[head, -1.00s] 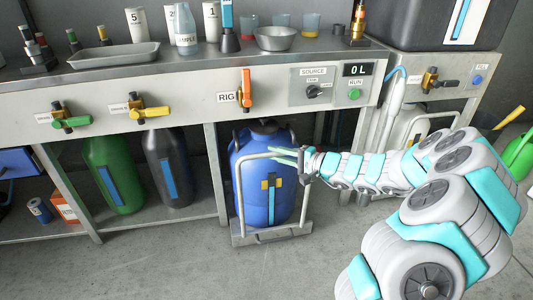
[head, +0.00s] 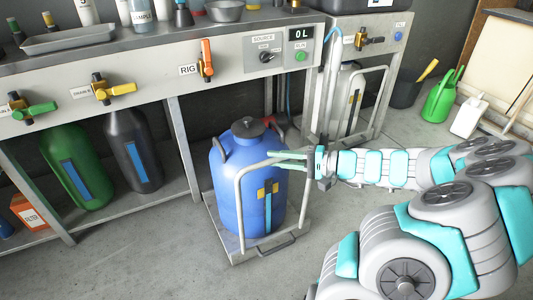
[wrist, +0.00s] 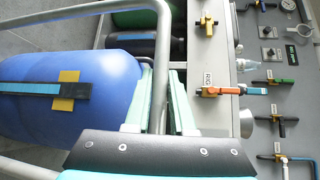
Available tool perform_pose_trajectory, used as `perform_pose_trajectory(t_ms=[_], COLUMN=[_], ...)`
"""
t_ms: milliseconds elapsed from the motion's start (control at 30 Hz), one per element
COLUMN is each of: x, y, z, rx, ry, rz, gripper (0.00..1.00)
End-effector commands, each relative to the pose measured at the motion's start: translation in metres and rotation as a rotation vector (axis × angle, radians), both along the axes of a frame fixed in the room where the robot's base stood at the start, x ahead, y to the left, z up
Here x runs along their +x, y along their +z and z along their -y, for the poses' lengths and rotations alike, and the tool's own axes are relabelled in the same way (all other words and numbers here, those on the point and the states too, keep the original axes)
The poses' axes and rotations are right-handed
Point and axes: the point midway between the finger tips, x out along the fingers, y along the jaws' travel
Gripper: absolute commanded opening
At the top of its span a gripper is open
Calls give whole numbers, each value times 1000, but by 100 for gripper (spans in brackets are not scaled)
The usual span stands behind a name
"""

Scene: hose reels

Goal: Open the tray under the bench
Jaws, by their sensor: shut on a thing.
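The tray (head: 245,252) is a low grey platform with a tall pipe handle (head: 239,205) and a small front grip. It carries a blue barrel (head: 232,190) with a dark cap and stands mostly out in front of the bench (head: 140,85). My gripper (head: 288,160) is shut on the top bar of the handle. In the wrist view, the handle's grey pipe (wrist: 162,50) runs between the two pale green fingers (wrist: 160,105), with the blue barrel beside it on the left.
A green watering can (head: 440,103) is at the far right. The front floor is clear.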

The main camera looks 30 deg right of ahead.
Motion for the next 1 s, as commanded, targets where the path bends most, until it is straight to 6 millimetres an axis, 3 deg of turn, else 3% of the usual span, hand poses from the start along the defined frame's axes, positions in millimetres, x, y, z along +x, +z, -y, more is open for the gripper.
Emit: perform_pose_trajectory(t_ms=[233, 667, 700, 900, 1000], x=[-13, -14, -14, -14, -14], y=[-2, -2, -2, -1, -1], z=[2, 2, 2, 2, 2], rx=[-3, -3, -3, -2, -2], ry=[-1, -1, -1, -1, -1], rz=[-3, -3, -3, -1, -1], gripper=[0, 0, 27, 49, 52])
